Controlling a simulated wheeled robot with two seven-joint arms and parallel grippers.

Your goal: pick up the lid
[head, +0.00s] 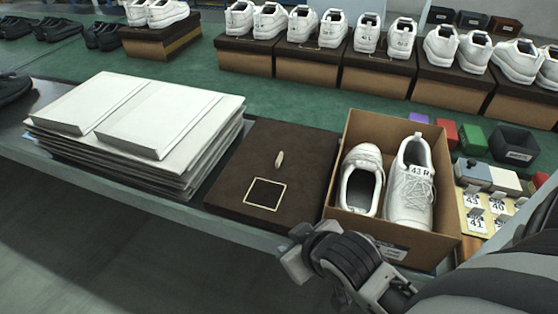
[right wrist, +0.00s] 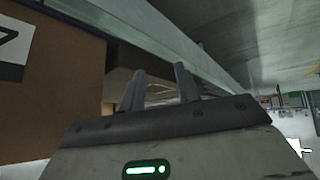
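The lid (head: 310,160) is a flat dark brown square lying on the table between the paper stack and the open shoe box. It has a small pale tab (head: 279,159) near its middle and a pale-outlined dark square near its front edge. My right gripper (head: 294,248) is in front of the table edge, below the lid and box corner, not touching the lid. In the right wrist view its two fingers (right wrist: 160,88) stand apart with nothing between them. My left gripper is not in view.
The open cardboard box (head: 446,204) right of the lid holds two white shoes (head: 407,190); its wall also fills the left of the right wrist view (right wrist: 60,100). A stack of white paper (head: 150,120) stands left of the lid. Number cards (head: 475,222) and small bins (head: 515,146) are at right.

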